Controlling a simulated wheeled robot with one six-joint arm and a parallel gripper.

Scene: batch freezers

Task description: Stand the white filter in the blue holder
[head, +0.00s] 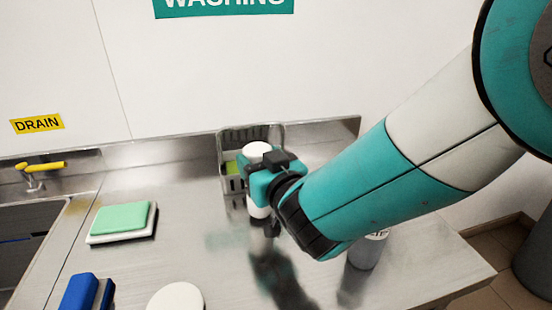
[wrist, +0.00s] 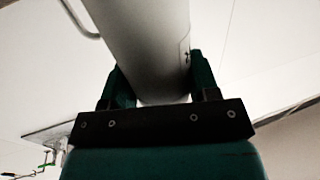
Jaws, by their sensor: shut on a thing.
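My gripper (head: 258,181) is shut around a white cylinder (head: 257,150) over the back middle of the steel counter. The cylinder looks upright, with its top above the fingers and its lower end below them. In the wrist view my gripper (wrist: 160,85) has a dark finger on each side of the cylinder (wrist: 145,45), which bears a small dark mark. I cannot tell whether its base touches the counter. A blue piece (head: 80,292) with a gap in it, perhaps the holder, is at the lower left, partly cut off. A flat white disc (head: 176,298) lies right of it.
A metal basket (head: 233,186) with something green stands close behind my gripper. A green pad on a white base (head: 121,222) lies at left, near the sink (head: 28,240). A grey canister (head: 368,251) stands under my arm. The counter between pad and gripper is clear.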

